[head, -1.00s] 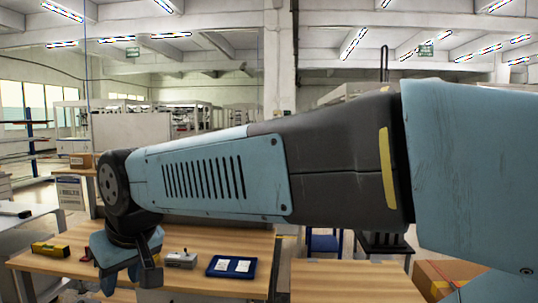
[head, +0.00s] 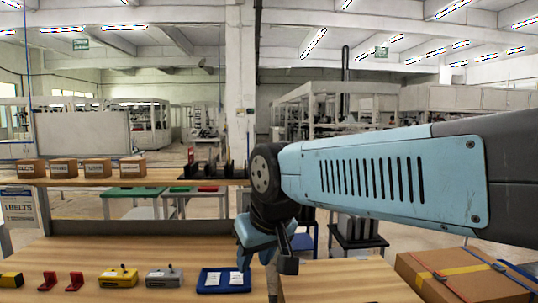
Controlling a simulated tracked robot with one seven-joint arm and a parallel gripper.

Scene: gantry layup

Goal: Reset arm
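My arm reaches in from the right in the head view, its pale blue and dark grey links running level across the picture. My gripper (head: 287,258) hangs down at the arm's end, by the right edge of the wooden workbench (head: 150,253). Its fingers are partly hidden by its own body, so I cannot tell if they are open or shut. I see nothing held in it. A blue tray (head: 223,281) with two white packets lies on the bench just left of the gripper.
On the bench stand a grey box (head: 164,278), a yellow box (head: 118,278) and red brackets (head: 75,281). Several cardboard boxes (head: 97,168) sit on a shelf behind. A large strapped carton (head: 460,276) stands at the right. A second wooden surface (head: 345,281) lies between.

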